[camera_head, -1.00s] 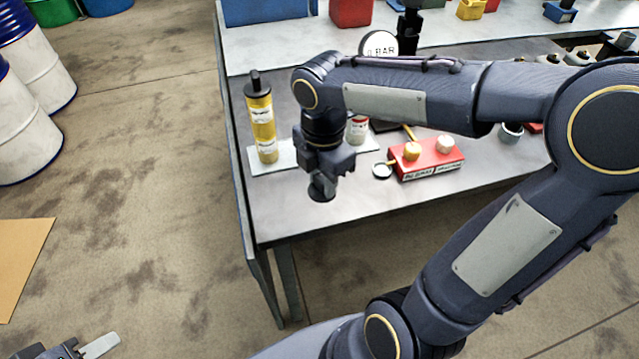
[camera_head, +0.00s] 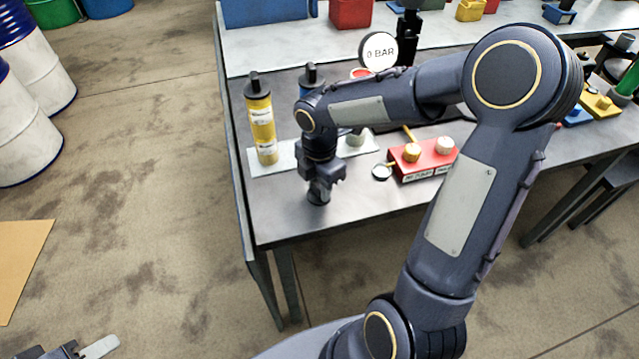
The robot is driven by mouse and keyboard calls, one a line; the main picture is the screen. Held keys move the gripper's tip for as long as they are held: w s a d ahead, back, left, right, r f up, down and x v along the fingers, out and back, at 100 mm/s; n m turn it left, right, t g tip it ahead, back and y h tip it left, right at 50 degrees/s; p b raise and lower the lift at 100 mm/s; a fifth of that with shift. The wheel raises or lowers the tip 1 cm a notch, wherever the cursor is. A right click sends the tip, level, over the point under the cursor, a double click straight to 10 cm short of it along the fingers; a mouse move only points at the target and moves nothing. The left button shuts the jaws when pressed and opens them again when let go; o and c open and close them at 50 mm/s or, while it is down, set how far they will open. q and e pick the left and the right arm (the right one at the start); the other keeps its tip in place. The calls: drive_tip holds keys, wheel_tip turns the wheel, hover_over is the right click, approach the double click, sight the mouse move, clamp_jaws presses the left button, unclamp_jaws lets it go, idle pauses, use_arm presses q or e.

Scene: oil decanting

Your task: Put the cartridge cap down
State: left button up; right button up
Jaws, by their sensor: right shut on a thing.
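My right gripper (camera_head: 320,188) points down just over the front left of the grey workbench (camera_head: 290,218). It is shut on a small dark round piece, the cartridge cap (camera_head: 318,199), at or very near the bench surface; I cannot tell whether it touches. A yellow cartridge (camera_head: 262,128) with a black top stands upright on a pale tray (camera_head: 270,167) left of the gripper. A blue cartridge (camera_head: 308,77) shows partly behind my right arm. Only a pale finger of my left gripper (camera_head: 98,347) shows at the bottom left edge, so its opening is unclear.
A red box (camera_head: 425,165) with two knobs sits right of the gripper, with a small round dish (camera_head: 381,172) beside it. A "0 BAR" gauge (camera_head: 379,51) stands behind my arm. The bench front is mostly clear near the gripper.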

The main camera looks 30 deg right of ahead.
drive_tip(key=shift+f, duration=0.2)
drive_tip(key=o, duration=0.9)
drive_tip(key=shift+r, duration=0.1)
drive_tip(key=shift+o, duration=0.2)
wheel_tip(320, 180, up, 12)
drive_tip(key=p, duration=0.1)
drive_tip(key=s+a+m+t+y, duration=0.2)
drive_tip(key=s+m, duration=0.6)
drive_tip(key=m, duration=0.2)
drive_tip(key=s+a+f+m+t+y, duration=0.1)
drive_tip(key=s+a+m+t, duration=0.1)
drive_tip(key=s+m, duration=0.7)
drive_tip(key=shift+m+t+y, duration=0.4)
drive_tip(key=shift+m+t, duration=0.4)
drive_tip(key=shift+m, duration=0.5)
